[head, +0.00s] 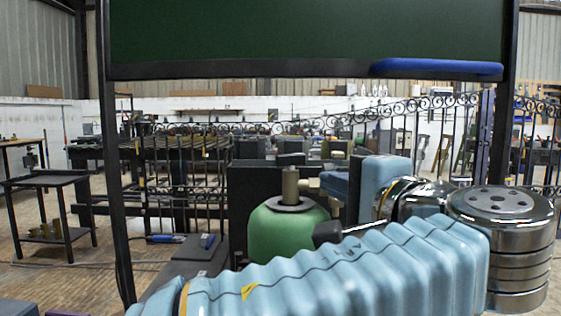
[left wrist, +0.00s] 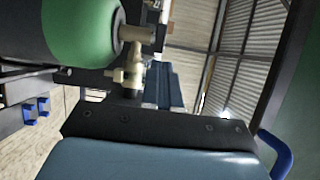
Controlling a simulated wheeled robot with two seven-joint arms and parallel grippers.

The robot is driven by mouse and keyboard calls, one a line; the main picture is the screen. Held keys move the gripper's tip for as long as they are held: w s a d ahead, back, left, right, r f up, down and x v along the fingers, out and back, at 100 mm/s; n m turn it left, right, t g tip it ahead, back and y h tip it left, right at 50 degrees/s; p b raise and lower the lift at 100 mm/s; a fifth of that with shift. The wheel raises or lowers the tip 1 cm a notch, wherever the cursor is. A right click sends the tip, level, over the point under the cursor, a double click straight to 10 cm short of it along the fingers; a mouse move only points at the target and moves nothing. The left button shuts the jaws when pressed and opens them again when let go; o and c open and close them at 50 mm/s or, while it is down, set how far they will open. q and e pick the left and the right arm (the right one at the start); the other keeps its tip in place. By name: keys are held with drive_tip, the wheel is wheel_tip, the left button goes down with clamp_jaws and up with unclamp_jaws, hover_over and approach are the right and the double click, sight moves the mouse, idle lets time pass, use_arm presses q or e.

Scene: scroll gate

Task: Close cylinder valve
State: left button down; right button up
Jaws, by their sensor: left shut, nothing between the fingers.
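The green gas cylinder (head: 283,236) stands in front of me, its lower part hidden behind my light blue arm. Its brass valve (head: 290,184) rises from the grey collar on top. In the left wrist view the green cylinder (left wrist: 85,30) is at the upper left, and the brass valve (left wrist: 131,72) is at its end, with a side stub. My left gripper (head: 326,184) comes at the valve from the right, its dark blue fingers close beside the brass. In the left wrist view the gripper's fingers (left wrist: 165,78) are together and empty, just right of the valve. I cannot tell whether they touch it.
A dark frame with a green panel (head: 300,35) and a blue bar (head: 437,68) hangs above my arm. Dark box shapes (head: 245,195) stand behind the cylinder. A scrolled metal gate (head: 190,170) and work tables fill the background. A small black cart (head: 60,185) stands at left.

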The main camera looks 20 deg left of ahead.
sight(284, 162)
use_arm(q)
drive_tip(key=p+x, duration=0.1)
drive_tip(key=x, duration=1.3)
drive_tip(key=shift+w+a+r, duration=0.1)
drive_tip(key=shift+w+a, duration=0.1)
